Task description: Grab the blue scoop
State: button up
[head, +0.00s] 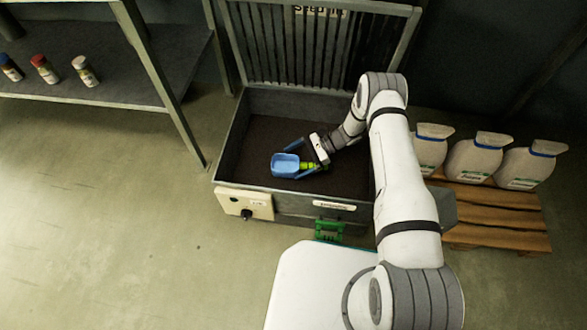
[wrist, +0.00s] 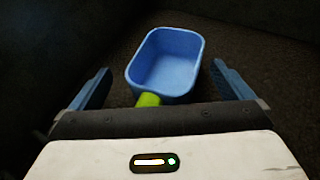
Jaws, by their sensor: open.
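The blue scoop (head: 285,165) lies inside the dark open bin in the head view, near its front left wall. Its yellow-green handle (head: 308,165) points toward my gripper. In the wrist view the scoop's tray (wrist: 168,62) is ahead and its handle (wrist: 149,100) runs back between my fingers. My gripper (head: 304,159) is open, with one blue finger on each side of the scoop. In the wrist view my gripper (wrist: 165,85) shows both fingers apart from the scoop. The rear of the handle is hidden by the gripper body.
The bin (head: 237,132) has a raised slatted lid (head: 315,45) at the back and a control box (head: 245,204) on its front. White sacks (head: 474,157) stand on a wooden pallet (head: 497,207) at right. A shelf (head: 120,85) with several jars is at left. Open floor lies front left.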

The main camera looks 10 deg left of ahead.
jog(key=c, duration=1.1)
jog(key=shift+r, duration=0.15)
